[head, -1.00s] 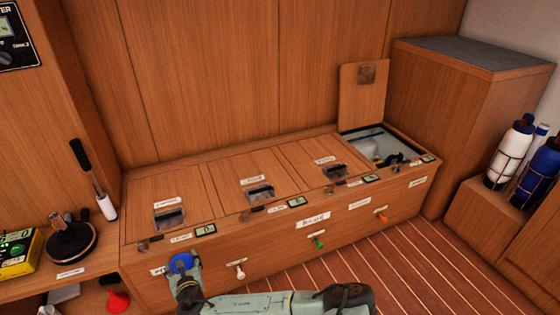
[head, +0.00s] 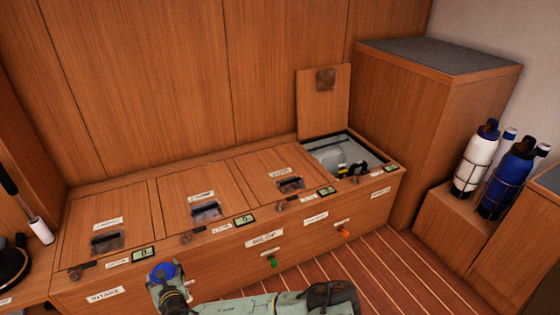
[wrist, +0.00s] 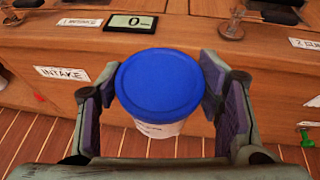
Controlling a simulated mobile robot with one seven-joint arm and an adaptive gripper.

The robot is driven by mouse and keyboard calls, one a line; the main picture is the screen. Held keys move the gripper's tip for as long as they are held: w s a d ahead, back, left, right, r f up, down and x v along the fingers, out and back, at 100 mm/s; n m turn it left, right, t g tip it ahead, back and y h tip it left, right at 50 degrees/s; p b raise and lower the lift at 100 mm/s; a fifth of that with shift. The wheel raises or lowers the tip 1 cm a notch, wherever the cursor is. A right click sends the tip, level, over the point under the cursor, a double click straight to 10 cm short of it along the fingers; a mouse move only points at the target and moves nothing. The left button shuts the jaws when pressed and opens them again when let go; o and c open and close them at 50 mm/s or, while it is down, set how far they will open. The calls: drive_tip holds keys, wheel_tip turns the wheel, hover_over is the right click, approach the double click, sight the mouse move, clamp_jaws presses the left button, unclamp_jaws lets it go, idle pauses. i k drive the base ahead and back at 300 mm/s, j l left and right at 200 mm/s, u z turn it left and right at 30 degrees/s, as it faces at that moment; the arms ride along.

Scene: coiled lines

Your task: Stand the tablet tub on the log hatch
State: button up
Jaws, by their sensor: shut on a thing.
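The tablet tub (wrist: 160,82), white with a round blue lid, is upright between the fingers of my gripper (wrist: 160,95), which is shut on it. In the head view the tub's blue lid (head: 163,272) shows in front of the bench's front face, near its left end. Three closed hatches, left (head: 125,205), middle (head: 180,185) and third (head: 265,165), line the bench top. Their small labels are too blurred to read, so I cannot tell which is the log hatch.
The fourth hatch lid (head: 323,110) stands raised beside an open compartment (head: 375,163) with items inside. Displays (head: 143,253), latches and labels run along the bench's front edge. Bottles (head: 475,165) stand in racks at right. The striped floor (head: 385,265) is clear.

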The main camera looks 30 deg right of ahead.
sight(287, 159)
drive_tip(key=l, duration=0.7)
drive_tip(key=k+l+u, duration=0.15)
drive_tip(key=l, duration=1.2)
